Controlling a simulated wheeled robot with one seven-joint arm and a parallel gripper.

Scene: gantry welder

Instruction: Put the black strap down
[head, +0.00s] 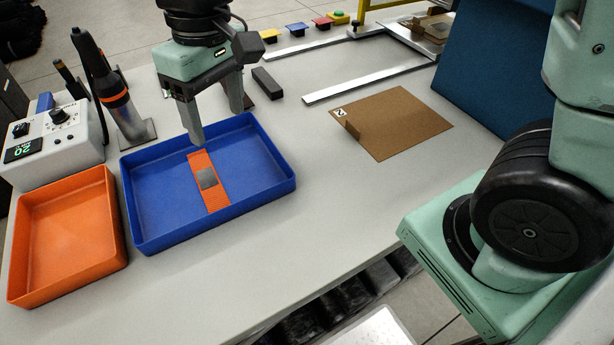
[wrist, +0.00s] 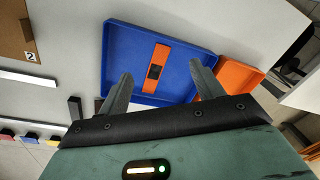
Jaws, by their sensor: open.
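My gripper (head: 217,125) is open and empty over the back part of the blue tray (head: 145,213). Its two fingers are spread apart in the wrist view (wrist: 160,70), with the tray beyond them. A short black bar (head: 267,83) lies flat on the grey table behind the tray, right of my gripper; it is the only loose black strip I can make out. It also shows at the left of the wrist view (wrist: 76,107). An orange strip (head: 218,196) with a dark grey square on it lies in the blue tray, below and apart from the fingers.
An orange tray (head: 68,235) stands left of the blue one, with a control box (head: 52,143) and a black hand tool (head: 105,82) behind it. A brown sheet (head: 393,122) and metal rails (head: 368,80) lie right. The front table is clear.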

